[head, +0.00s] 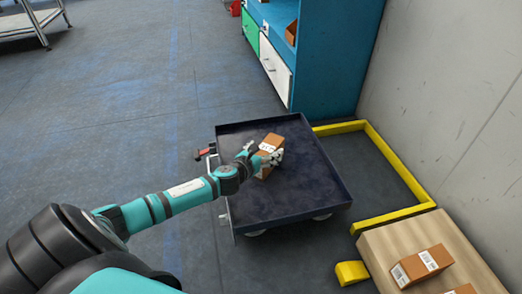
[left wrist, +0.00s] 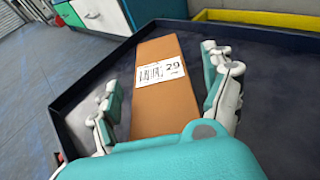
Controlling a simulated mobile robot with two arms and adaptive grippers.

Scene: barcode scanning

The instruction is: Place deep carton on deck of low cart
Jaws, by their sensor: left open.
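The deep carton (head: 271,143) is a brown box with a white label. It rests on the dark deck of the low cart (head: 302,195), near the middle of the far half. My left gripper (head: 272,158) is open around the carton at deck height. In the left wrist view the carton (left wrist: 158,85) lies between the two spread fingers (left wrist: 165,90), its label with "29" facing up. A gap shows on the left side of the carton; on the right side contact cannot be told. The carton's near end is hidden by the gripper. My right gripper is not in view.
A wooden surface (head: 398,240) at the lower right holds more labelled cartons (head: 422,266). A yellow floor barrier (head: 392,158) runs right of the cart. A blue cabinet (head: 335,60) stands behind it.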

